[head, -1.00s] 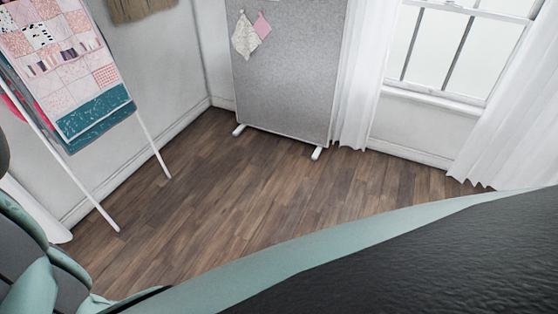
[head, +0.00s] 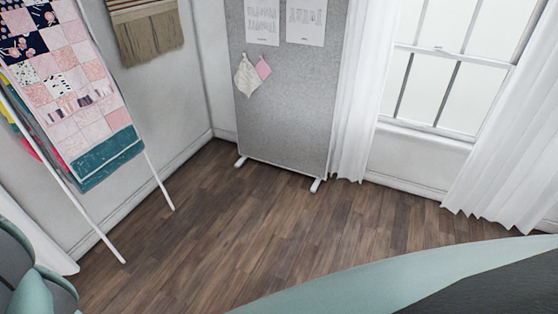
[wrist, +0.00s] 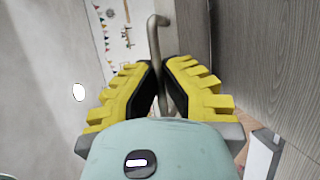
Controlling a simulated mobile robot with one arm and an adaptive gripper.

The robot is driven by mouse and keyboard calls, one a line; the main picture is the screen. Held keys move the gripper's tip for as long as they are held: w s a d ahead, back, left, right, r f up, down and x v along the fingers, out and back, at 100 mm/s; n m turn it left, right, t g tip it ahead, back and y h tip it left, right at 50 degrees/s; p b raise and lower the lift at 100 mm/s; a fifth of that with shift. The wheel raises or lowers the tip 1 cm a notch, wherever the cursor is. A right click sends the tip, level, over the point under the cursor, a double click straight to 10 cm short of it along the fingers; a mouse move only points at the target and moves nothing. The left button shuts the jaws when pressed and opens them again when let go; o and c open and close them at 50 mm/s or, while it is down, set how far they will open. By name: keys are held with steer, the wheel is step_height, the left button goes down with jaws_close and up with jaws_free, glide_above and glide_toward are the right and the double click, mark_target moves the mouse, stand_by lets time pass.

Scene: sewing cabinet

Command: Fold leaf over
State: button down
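In the wrist view, a grey metal bar handle (wrist: 157,36) with a bent end stands out by a grey wood-grain panel (wrist: 275,60), which may be the leaf. My gripper (wrist: 161,68) has yellow ribbed fingers with dark pads. The fingers are closed in on the handle from both sides, and the bar runs between the pads. Where the handle joins its panel is hidden. The head view shows neither the gripper nor the leaf; teal and black parts of my own body cover its lower edge.
In the head view, a quilt rack (head: 95,145) stands at left and a grey pinboard on feet (head: 285,110) at the back. A window (head: 450,60) with white curtains (head: 505,150) is at right. The wooden floor (head: 220,220) between them is clear.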

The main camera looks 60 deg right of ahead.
steer(key=shift+a+r, duration=0.1)
steer(key=shift+r, duration=0.05)
steer(key=c, duration=1.1)
jaws_free()
steer(key=v, duration=1.2)
steer(key=shift+f, duration=0.3)
